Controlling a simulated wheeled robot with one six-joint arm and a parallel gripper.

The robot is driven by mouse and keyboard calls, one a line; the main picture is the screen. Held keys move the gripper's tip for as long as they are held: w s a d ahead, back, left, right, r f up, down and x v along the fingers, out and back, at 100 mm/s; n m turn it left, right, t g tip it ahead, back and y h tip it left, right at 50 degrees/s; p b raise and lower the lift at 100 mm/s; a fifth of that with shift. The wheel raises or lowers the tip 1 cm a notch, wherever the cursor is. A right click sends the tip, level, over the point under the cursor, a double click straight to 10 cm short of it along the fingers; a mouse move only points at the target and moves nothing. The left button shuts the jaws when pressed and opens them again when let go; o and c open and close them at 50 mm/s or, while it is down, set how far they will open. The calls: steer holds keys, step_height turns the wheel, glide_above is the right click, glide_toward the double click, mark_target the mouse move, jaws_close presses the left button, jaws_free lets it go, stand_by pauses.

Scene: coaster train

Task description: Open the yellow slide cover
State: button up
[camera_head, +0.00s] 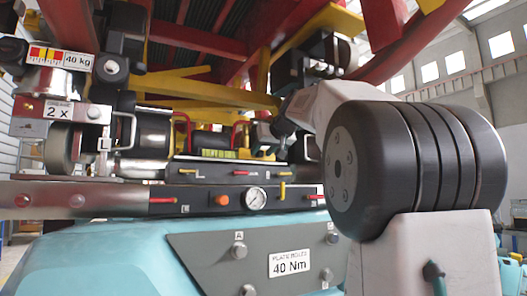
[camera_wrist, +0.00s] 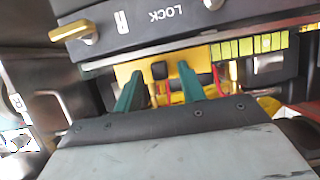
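A yellow plate-like part (camera_wrist: 146,67) with a small dark square block on it, apparently the slide cover, sits just below the dark panel in the wrist view. My gripper (camera_wrist: 159,72) has two teal fingers spread apart, their tips at that yellow part, one on each side of the dark block. I cannot tell whether the fingers touch it. In the head view my arm's dark wheel-like joint and pale link hide much of the right side, and the fingers are hard to make out there.
A dark panel marked LOCK (camera_wrist: 160,14) has a yellow lever (camera_wrist: 75,30). A yellow-green segmented strip (camera_wrist: 250,45) lies right of the fingers. Red-handled parts and a pressure gauge (camera_head: 255,198) stand close by. Red and yellow beams (camera_head: 200,97) hang overhead; room is tight.

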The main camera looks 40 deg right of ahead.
steer(key=v, duration=0.7)
steer(key=shift+s, duration=0.3)
steer(key=shift+a+r, duration=0.1)
steer(key=shift+a, duration=0.05)
